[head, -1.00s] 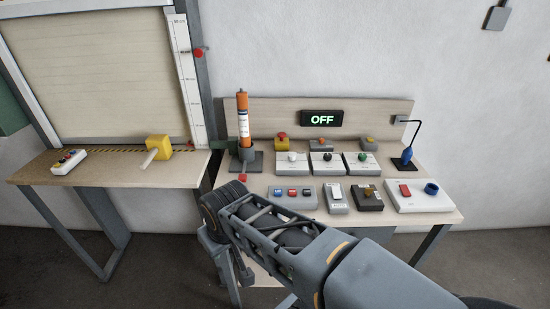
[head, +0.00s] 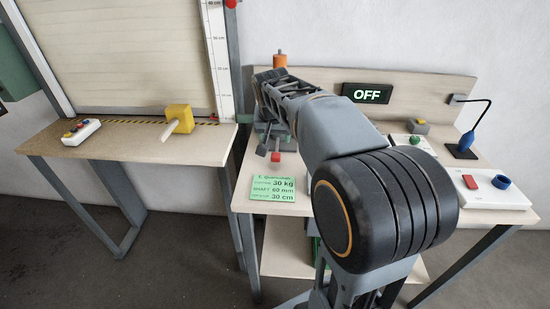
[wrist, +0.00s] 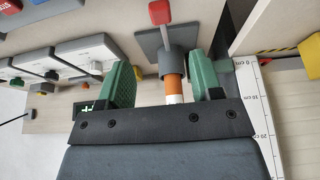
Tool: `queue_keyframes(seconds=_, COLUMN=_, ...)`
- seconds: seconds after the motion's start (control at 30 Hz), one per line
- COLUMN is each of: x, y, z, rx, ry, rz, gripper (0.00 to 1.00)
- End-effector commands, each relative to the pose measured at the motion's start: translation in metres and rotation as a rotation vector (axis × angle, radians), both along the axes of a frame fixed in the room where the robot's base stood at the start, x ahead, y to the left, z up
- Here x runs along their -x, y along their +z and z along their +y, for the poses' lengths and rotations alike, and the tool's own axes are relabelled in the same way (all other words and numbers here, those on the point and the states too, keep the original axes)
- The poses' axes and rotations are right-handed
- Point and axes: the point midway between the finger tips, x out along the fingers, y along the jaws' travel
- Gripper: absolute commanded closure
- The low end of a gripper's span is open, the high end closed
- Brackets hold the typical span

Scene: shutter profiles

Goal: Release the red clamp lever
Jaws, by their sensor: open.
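The red clamp lever (wrist: 160,12) has a red knob on a grey arm, rising from a grey collar (wrist: 174,64) on a dark square base. Its red knob also shows in the head view (head: 275,157), just below my arm's end. An orange and white tube (wrist: 174,86) stands in the collar; its orange top (head: 280,60) shows above my arm. My gripper (wrist: 172,72) is open. Its green fingers lie on either side of the tube in the picture, with the lever knob beyond the fingertips. I cannot tell whether they touch the tube. My arm hides most of the tube in the head view.
An OFF display (head: 367,93) hangs on the bench's backboard. A green sign (head: 273,189) is at the bench front. A white box with a red switch and blue ring (head: 487,187) sits at right. The left table (head: 130,146) holds a yellow block (head: 179,118).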

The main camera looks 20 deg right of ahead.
Motion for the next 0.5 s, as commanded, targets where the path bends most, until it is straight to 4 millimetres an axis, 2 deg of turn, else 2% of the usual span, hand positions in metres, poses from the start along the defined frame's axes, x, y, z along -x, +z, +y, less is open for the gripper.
queue_keyframes(seconds=0.03, x=-0.003, y=-0.011, z=-0.002, rx=-0.001, ry=0.000, rz=0.006, gripper=0.40)
queue_keyframes(seconds=0.3, x=-0.020, y=-0.060, z=-0.010, rx=-0.002, ry=0.004, rz=0.006, gripper=0.40)
queue_keyframes(seconds=0.5, x=-0.030, y=-0.087, z=-0.015, rx=-0.001, ry=0.005, rz=0.004, gripper=0.40)
